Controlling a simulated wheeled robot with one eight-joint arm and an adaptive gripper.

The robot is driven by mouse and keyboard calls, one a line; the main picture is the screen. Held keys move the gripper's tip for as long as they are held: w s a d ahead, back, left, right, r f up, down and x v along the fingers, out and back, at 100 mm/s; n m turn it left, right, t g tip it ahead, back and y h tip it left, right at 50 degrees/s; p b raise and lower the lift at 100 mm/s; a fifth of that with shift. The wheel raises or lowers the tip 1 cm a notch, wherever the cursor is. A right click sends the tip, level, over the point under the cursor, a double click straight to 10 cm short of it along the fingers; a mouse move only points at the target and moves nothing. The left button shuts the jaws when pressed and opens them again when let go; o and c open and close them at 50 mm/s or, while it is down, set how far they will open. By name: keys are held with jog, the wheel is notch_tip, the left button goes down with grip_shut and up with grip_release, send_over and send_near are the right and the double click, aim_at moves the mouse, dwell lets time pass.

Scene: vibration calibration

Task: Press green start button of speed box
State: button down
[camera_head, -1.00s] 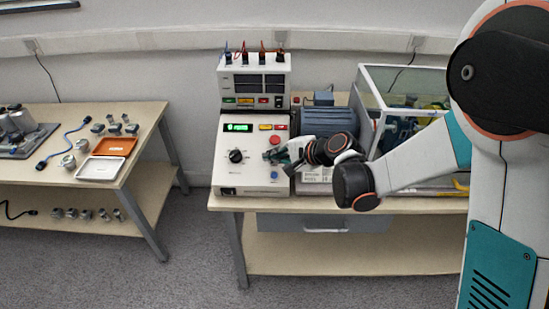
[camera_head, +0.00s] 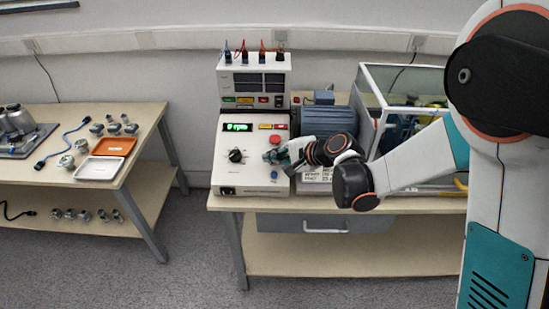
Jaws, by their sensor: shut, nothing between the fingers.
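The speed box (camera_head: 228,173) is a white sloped panel on the middle table. It has a green-lit display (camera_head: 237,127) that seems to read 0 rpm, a black knob (camera_head: 236,156), a red round button (camera_head: 275,139) and a blue button (camera_head: 274,174). My gripper (camera_head: 268,157) is shut and empty. Its fingertips are at the right part of the panel, between the red and blue buttons. No green button is visible there; the fingertips cover that spot. I cannot tell whether they touch the panel.
A module with plugged cables (camera_head: 254,80) stands behind the box. A blue motor (camera_head: 325,119) and a clear-walled case (camera_head: 405,85) stand to the right. A drawer (camera_head: 290,223) hangs under the tabletop. The left table holds an orange tray (camera_head: 114,146) and small parts.

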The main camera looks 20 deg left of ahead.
jog(key=shift+w+f, duration=0.1)
jog(key=shift+f, duration=0.1)
jog(key=shift+r, duration=0.15)
dwell(0.5)
jog(key=shift+s+r, duration=0.35)
jog(key=shift+r, duration=0.25)
jog(key=r+p, duration=0.1)
jog(key=s+r+p, duration=0.1)
jog(key=r, duration=0.1)
jog(key=s+r+p, duration=0.1)
jog(key=shift+d+r, duration=0.25)
jog(key=shift+d, duration=0.05)
dwell(0.8)
